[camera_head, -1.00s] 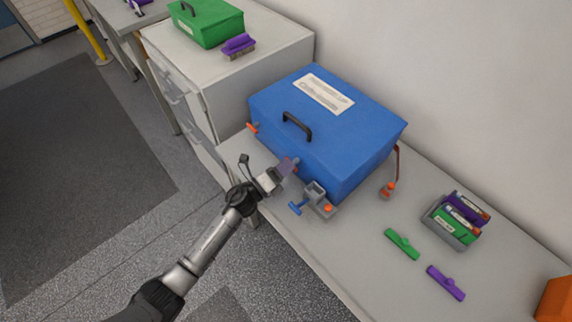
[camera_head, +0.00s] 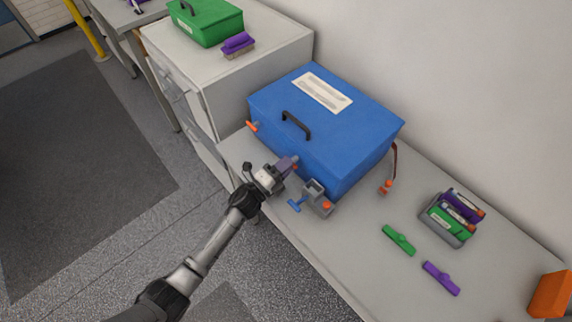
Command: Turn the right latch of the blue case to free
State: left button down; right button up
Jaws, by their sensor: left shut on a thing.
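The blue case (camera_head: 345,125) sits closed on the bench, with a black handle (camera_head: 296,124) and a white label (camera_head: 322,93) on its lid. Its left latch (camera_head: 252,126) shows as an orange tab on the front. My left gripper (camera_head: 288,164) is at the front of the case, shut on the right latch (camera_head: 295,167). Only a small orange bit of that latch shows beside the fingers, so its exact angle is hidden. My right gripper is not in view.
A grey clamp fixture (camera_head: 317,197) with a blue handle stands close right of my gripper. A grey holder (camera_head: 440,232) with green and purple packs, a green clip (camera_head: 398,240) and a purple clip (camera_head: 440,278) lie further right. Bench between them is clear.

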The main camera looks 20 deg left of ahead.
pick_arm(q)
jog(key=shift+d+r, duration=0.1)
jog(key=shift+r, duration=0.3)
jog(key=c, duration=1.3)
grip_release()
jog(key=shift+o, duration=0.8)
jog(key=shift+f, duration=0.2)
jog(key=v, duration=1.3)
jog(key=shift+s+a, duration=0.25)
jog(key=shift+s, duration=0.05)
jog(key=shift+f, duration=0.1)
